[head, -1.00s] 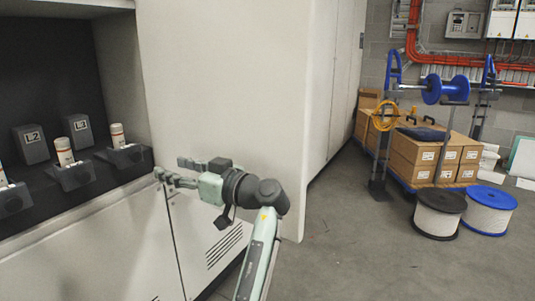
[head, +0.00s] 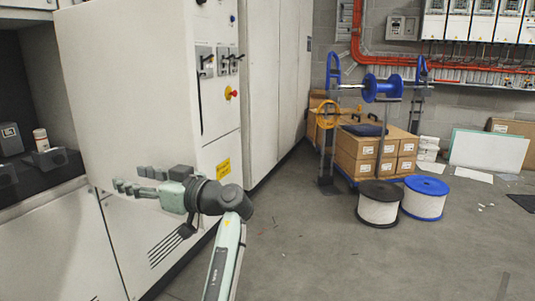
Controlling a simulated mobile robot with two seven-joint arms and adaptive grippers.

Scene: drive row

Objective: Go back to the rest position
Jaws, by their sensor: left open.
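My left gripper (head: 150,179) shows in the head view at the lower left, at the end of my green and dark grey arm. Its fingers point left and are apart, with nothing between them. It is in front of the pale cabinet side (head: 130,90), and I cannot tell the exact gap. My right gripper is not in view.
A dark recess (head: 40,95) with fuse-like parts (head: 42,140) is at the left. The cabinet front carries switches and a red knob (head: 232,94). Cable drums (head: 379,207), boxes (head: 365,150) and a reel stand stand ahead. Grey floor (head: 330,260) is clear at front right.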

